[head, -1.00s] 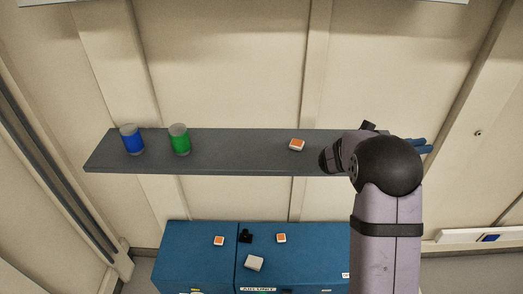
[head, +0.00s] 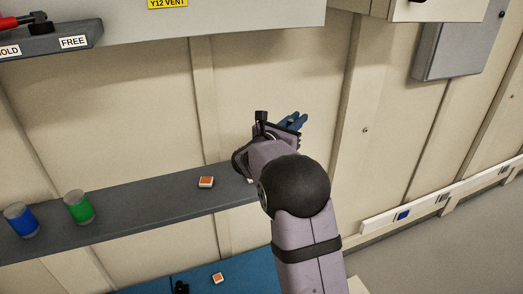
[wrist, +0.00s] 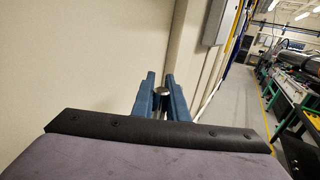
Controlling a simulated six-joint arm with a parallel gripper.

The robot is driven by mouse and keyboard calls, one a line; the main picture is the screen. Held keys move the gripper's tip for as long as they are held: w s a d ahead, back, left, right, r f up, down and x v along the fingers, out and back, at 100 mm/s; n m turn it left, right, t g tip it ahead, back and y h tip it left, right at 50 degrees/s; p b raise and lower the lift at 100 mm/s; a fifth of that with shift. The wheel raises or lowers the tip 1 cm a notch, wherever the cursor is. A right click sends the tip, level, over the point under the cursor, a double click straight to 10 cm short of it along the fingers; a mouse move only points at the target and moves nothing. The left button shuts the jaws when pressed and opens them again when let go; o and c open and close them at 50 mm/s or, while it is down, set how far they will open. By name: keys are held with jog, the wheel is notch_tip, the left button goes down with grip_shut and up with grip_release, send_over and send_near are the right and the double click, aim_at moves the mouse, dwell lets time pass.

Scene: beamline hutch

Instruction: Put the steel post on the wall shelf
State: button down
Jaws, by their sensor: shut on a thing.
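The wall shelf (head: 140,217) is a long dark grey board on the cream wall in the head view. Its right end is hidden behind my arm. My gripper (head: 293,122) has blue fingers and appears above and to the right of the shelf's visible part. In the wrist view, my gripper (wrist: 161,100) is shut on the steel post (wrist: 162,91), whose shiny round end shows between the fingers. The rest of the post is hidden there, and I cannot make it out in the head view.
On the shelf stand a blue jar (head: 21,220), a green jar (head: 79,207) and a small orange-and-white box (head: 206,182). A blue cabinet (head: 245,275) is below. A grey wall box (head: 455,45) hangs at the upper right. Open floor (wrist: 235,95) shows in the wrist view.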

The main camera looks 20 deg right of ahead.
jog(key=shift+f+p, duration=1.2)
jog(key=shift+f, duration=2.95)
jog(key=shift+f, duration=0.2)
jog(key=c, duration=1.7)
grip_release()
jog(key=shift+c, duration=0.2)
jog(key=shift+r, duration=0.2)
jog(key=shift+a+f, duration=0.1)
jog(key=shift+a, duration=0.1)
jog(key=b+v, duration=0.5)
jog(key=v, duration=0.6)
jog(key=shift+s+a, duration=0.25)
jog(key=shift+s, duration=0.05)
